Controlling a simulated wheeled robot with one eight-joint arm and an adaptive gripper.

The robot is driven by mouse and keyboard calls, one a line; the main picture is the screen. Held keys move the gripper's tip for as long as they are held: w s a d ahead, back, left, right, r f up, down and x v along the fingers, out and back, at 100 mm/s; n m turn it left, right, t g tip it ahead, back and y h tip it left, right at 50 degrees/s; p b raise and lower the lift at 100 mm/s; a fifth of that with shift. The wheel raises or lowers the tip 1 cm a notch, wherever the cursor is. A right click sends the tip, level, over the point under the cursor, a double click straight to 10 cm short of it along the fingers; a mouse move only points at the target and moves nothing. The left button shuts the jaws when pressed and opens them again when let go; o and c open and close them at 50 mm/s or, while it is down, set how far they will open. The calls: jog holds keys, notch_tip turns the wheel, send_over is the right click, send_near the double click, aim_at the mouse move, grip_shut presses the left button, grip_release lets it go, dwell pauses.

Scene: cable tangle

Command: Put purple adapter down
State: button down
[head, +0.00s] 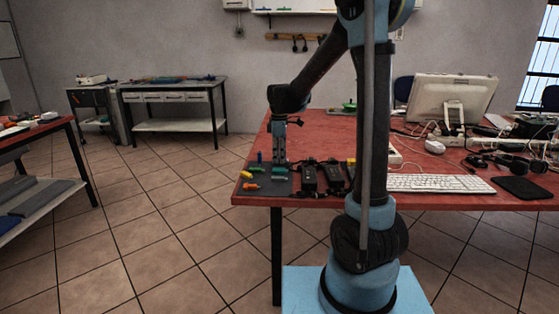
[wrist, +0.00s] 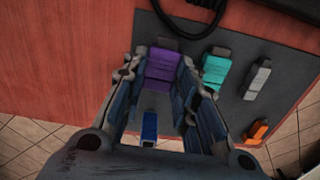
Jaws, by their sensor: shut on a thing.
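The purple adapter (wrist: 160,70) is between the two fingers of my gripper (wrist: 160,72) in the wrist view, gripped from both sides. It shows over the dark grey mat (wrist: 226,112), near the mat's edge. I cannot tell whether it touches the mat or hangs just above it. In the head view my gripper (head: 280,162) points straight down at the mat at the left end of the red table. The purple colour cannot be made out there.
A teal adapter (wrist: 215,66) lies close right of the gripper, with a grey one (wrist: 258,80) and an orange one (wrist: 256,130) beyond. A blue one (wrist: 150,126) shows between the fingers. Black power bricks (head: 309,180) and a white keyboard (head: 440,184) are to the right.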

jog(key=shift+f, duration=0.75)
jog(key=c, duration=1.3)
grip_release()
jog(key=shift+f, duration=0.1)
